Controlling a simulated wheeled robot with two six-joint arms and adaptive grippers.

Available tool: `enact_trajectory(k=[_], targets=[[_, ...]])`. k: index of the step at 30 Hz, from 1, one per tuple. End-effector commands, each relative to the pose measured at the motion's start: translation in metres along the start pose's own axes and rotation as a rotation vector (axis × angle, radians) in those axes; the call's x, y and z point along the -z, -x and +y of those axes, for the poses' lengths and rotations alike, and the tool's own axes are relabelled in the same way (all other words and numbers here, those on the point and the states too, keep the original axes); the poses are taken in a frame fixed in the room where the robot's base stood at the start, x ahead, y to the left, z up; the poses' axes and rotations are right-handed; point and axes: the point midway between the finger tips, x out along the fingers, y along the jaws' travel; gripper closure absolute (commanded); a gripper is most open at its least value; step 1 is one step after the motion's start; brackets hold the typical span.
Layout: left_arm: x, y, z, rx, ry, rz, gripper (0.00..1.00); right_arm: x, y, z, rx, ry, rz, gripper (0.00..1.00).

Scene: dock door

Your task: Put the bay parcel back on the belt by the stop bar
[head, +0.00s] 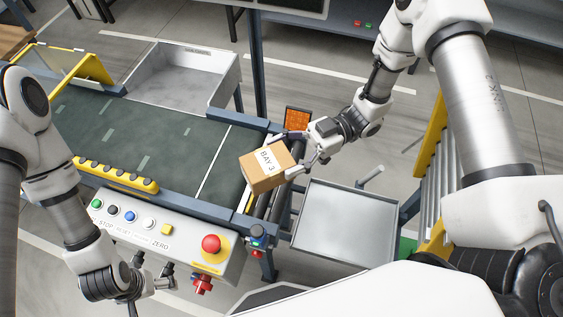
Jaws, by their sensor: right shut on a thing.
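The bay parcel (267,171) is a brown cardboard box with a white label reading "BAY 3". My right gripper (294,153) is shut on it, with fingers at its far and right sides. The parcel shows over the right end of the green belt (140,132), near the rollers; I cannot tell whether it touches anything below. A thin pale line crosses the belt left of the parcel. I cannot make out the stop bar for certain. My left gripper (150,286) hangs at the lower left, in front of the control panel; its fingers are too unclear to judge.
The control panel (150,235) has coloured buttons and a red emergency stop (211,244). A grey tray (345,225) stands right of the rollers. A white bin (185,78) lies behind the belt. An orange display (298,121) stands behind the parcel. A yellow-sided roller rack (432,165) is at right.

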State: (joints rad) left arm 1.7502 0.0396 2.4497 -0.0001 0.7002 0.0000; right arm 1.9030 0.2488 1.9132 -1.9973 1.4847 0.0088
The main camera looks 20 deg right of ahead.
Motion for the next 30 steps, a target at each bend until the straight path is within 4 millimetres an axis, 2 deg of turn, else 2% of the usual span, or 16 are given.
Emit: enact_trajectory(k=[6, 15, 27, 28, 29, 30], targets=[[-0.001, 0.008, 0.000, 0.000, 0.001, -0.002, 0.00, -0.042, -0.001, -0.001, 0.002, -0.005, -0.001, 0.78], [0.000, 0.014, 0.000, 0.000, 0.001, -0.001, 0.00, -0.092, -0.001, -0.001, 0.001, -0.002, -0.001, 0.78], [0.000, 0.008, 0.000, 0.000, 0.000, -0.001, 0.00, -0.103, -0.001, -0.001, 0.000, -0.001, 0.000, 0.78], [0.000, 0.010, 0.000, 0.000, 0.000, -0.001, 0.00, -0.102, -0.001, -0.001, 0.000, -0.001, 0.000, 0.17], [0.000, 0.010, 0.000, 0.000, 0.000, -0.001, 0.00, -0.101, -0.001, -0.001, 0.000, -0.001, 0.000, 0.06], [0.000, 0.010, 0.000, 0.000, 0.000, -0.001, 0.00, -0.101, -0.001, -0.001, 0.000, -0.001, 0.000, 0.03]])
